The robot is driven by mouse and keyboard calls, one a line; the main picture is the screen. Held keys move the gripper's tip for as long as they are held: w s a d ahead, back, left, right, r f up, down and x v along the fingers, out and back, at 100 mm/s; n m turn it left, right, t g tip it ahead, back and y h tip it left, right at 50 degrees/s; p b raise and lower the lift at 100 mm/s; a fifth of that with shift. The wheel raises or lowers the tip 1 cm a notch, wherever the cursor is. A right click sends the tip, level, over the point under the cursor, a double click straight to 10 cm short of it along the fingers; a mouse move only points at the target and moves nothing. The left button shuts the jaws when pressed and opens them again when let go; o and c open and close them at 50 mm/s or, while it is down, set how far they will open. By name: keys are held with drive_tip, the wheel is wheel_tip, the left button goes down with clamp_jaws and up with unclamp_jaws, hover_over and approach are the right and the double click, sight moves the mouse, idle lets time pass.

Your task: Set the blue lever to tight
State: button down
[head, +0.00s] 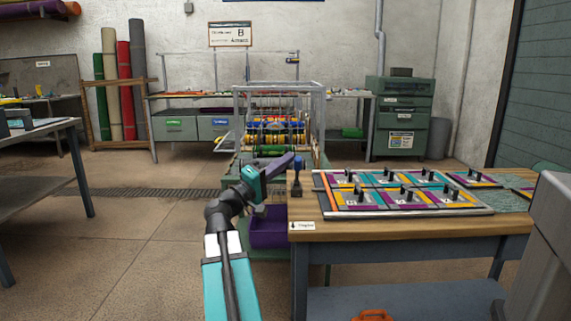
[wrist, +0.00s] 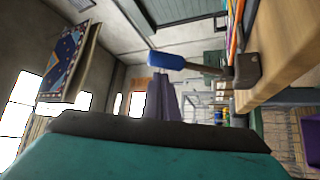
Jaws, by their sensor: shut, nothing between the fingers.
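The blue lever (head: 298,164) stands at the left end of the wooden bench, on a dark base (head: 296,188). In the wrist view its blue handle (wrist: 180,62) sticks out from a dark shaft and brown-grey base (wrist: 247,68) at the bench edge. My gripper (head: 289,159) is beside the lever's top in the head view. In the wrist view its purple fingers (wrist: 161,82) are shut and empty, with the blue handle just beyond their tips. I cannot tell whether they touch it. No tight marking is readable.
The wooden bench (head: 400,229) carries a board (head: 410,213) of coloured panels with small black levers. A small label (head: 303,225) is on its front edge. A purple bin (head: 268,230) stands left of the bench, and a roller machine (head: 278,130) behind. Open floor lies to the left.

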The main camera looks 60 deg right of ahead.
drive_tip(key=w+a+f+p, duration=0.2)
drive_tip(key=w+a, duration=0.4)
drive_tip(key=a, duration=0.1)
drive_tip(key=shift+f, duration=0.3)
idle(0.5)
idle(0.4)
